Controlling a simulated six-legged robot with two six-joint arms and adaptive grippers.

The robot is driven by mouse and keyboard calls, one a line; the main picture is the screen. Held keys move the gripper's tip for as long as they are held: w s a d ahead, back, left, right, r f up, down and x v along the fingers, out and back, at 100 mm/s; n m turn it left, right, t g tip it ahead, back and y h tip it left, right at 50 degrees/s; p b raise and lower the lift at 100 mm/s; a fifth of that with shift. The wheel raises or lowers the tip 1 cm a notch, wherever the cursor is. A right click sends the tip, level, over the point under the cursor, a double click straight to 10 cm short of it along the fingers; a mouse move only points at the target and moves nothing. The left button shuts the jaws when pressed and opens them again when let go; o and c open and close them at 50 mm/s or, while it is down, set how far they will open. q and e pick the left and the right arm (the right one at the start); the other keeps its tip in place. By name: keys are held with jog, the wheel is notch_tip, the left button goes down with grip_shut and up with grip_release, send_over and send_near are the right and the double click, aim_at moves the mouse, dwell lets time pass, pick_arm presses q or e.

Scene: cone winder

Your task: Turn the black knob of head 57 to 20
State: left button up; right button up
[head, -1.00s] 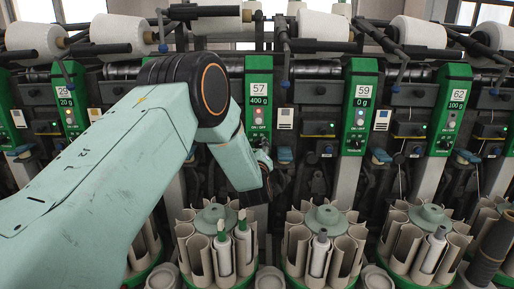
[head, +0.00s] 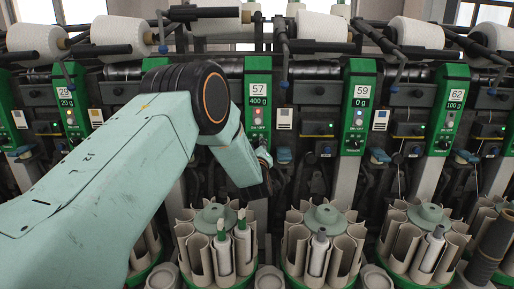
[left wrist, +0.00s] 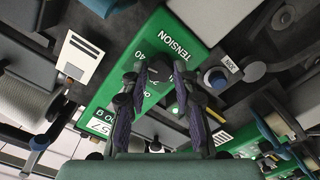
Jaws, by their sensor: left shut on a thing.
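The green panel of head 57 (head: 258,92) stands in the middle of the head view, with 57 and 400 g on its displays. My left gripper (head: 264,158) is at the panel's lower end and hides the knob there. In the left wrist view, the green panel (left wrist: 190,32) shows tilted, with the word TENSION and a 40 mark. The black knob (left wrist: 160,72) lies between the fingertips of my left gripper (left wrist: 159,77), which is shut on it. The knob's pointer and the 20 mark cannot be made out. My right gripper is not in view.
Green panels of head 59 (head: 358,105) and head 62 (head: 447,110) stand to the right. White yarn cones (head: 325,26) and black arms run along the top. Round bobbin magazines (head: 323,217) stand below.

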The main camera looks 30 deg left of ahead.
pick_arm(q)
jog(key=shift+r, duration=0.1)
grip_shut()
jog(key=n+b, duration=0.3)
jog(key=shift+a, duration=0.1)
jog(key=n+b, duration=1.5)
jog(key=b, duration=0.2)
jog(key=shift+r+n+b, duration=0.1)
jog(key=shift+n+b, duration=0.9)
jog(key=shift+b, duration=0.05)
